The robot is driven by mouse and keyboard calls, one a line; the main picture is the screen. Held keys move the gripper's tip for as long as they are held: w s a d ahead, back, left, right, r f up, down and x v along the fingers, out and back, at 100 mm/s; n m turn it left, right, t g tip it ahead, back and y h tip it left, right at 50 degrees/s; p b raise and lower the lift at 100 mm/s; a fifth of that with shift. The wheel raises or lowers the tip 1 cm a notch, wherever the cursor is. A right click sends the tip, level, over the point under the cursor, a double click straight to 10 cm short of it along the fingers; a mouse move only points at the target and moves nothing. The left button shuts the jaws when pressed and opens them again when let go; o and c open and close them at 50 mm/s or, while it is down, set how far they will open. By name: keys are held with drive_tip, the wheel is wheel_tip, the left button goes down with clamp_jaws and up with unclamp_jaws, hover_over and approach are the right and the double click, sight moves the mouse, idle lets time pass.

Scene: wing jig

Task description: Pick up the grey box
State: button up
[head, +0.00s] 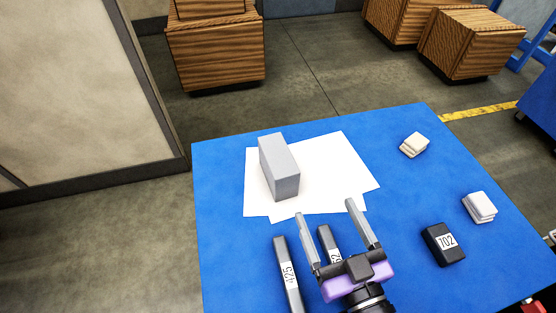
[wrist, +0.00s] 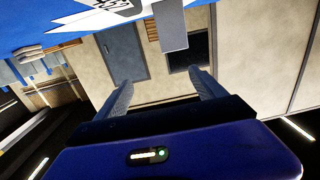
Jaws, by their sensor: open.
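The grey box (head: 279,167) stands on overlapping white sheets (head: 340,170) on the blue table (head: 222,240). In the wrist view the grey box (wrist: 171,25) hangs from the top edge, partly cut off. My gripper (head: 325,209) is open and empty, its two fingers pointing toward the far side of the table. In the head view it is nearer to me than the box and a little to its right, apart from it. In the wrist view the gripper (wrist: 160,80) has its fingers spread, with nothing between them.
Two narrow dark labelled blocks, one at left (head: 286,272) and one partly behind my gripper (head: 327,243), lie near it. A dark block marked 702 (head: 443,244) and two small white stacks (head: 414,144) (head: 480,207) are at right. Wooden crates (head: 216,52) stand beyond.

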sight(286, 180)
drive_tip(key=w+a+g, duration=0.1)
drive_tip(key=w+a, duration=0.1)
drive_tip(key=w, duration=0.1)
drive_tip(key=w+a+g+p, duration=0.1)
drive_tip(key=w+a, duration=0.1)
drive_tip(key=w, duration=0.2)
drive_tip(key=w+a+g, duration=0.1)
drive_tip(key=w+a, duration=0.1)
drive_tip(key=w, duration=0.1)
drive_tip(key=shift+w+a+f+n+p, duration=0.2)
drive_tip(key=shift+a+n+p, duration=0.1)
drive_tip(key=shift+a, duration=0.05)
drive_tip(key=shift+f+g, duration=0.5)
drive_tip(key=shift+f, duration=0.2)
drive_tip(key=shift+w+f, duration=0.2)
drive_tip(key=shift+f, duration=0.45)
drive_tip(key=p+x, duration=0.1)
drive_tip(key=x, duration=0.6)
drive_tip(key=shift+w+d+f, duration=0.1)
drive_tip(key=shift+w+f, duration=0.05)
clamp_jaws()
